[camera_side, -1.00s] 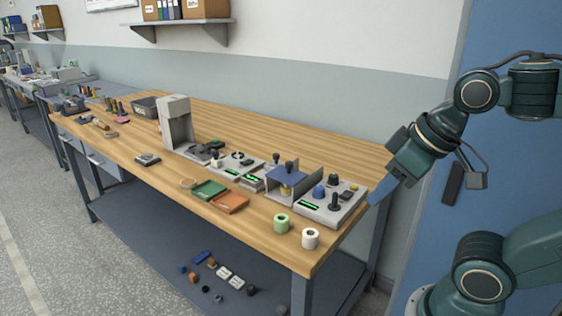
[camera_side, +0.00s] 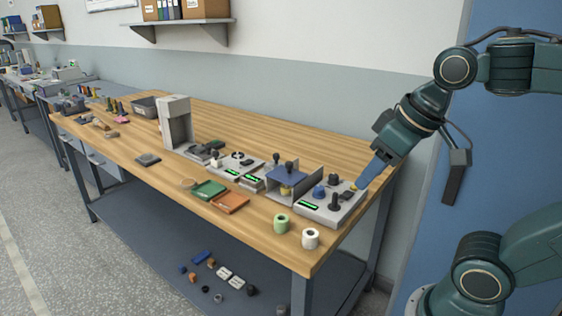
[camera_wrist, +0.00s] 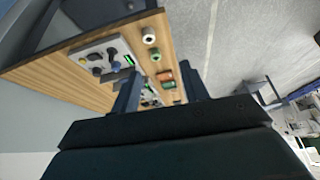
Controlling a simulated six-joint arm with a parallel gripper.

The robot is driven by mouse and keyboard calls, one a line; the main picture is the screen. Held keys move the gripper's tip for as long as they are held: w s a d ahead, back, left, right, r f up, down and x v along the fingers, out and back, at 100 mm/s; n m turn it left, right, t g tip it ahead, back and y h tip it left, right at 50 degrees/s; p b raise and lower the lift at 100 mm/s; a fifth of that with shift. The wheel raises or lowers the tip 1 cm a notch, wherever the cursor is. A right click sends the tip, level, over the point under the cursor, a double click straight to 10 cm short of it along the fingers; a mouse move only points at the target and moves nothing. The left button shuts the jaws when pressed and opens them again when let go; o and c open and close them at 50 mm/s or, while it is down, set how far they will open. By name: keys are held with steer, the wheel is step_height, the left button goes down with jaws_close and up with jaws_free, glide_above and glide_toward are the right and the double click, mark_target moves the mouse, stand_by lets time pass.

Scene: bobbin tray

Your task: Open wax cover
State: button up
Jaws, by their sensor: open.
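My gripper (camera_side: 358,185) is at the right end of the bench, its blue fingertips beside the right edge of the grey control box (camera_side: 322,214). The fingers stand apart with nothing between them in the wrist view (camera_wrist: 158,88). A blue plate with a dark knob (camera_side: 286,176) lies across a grey stand, with something yellow under it. It looks like a cover, but I cannot tell for certain that it is the wax cover. My gripper is to the right of it and apart from it.
A green spool (camera_side: 281,224) and a white spool (camera_side: 310,238) stand near the front right corner. A green tray (camera_side: 209,190) and an orange tray (camera_side: 231,202) lie to their left. A tall grey machine (camera_side: 176,122) stands farther left. The back strip of the bench is clear.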

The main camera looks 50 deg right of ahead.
steer(key=w+d+r+m+g, duration=0.1)
steer(key=w+d+r+m, duration=0.15)
steer(key=w+r, duration=0.45)
steer(key=m+g, duration=0.4)
steer(key=m, duration=0.2)
glide_above(289, 162)
step_height(289, 162, down, 9)
step_height(289, 162, down, 14)
steer(key=shift+r, duration=0.1)
jaws_close()
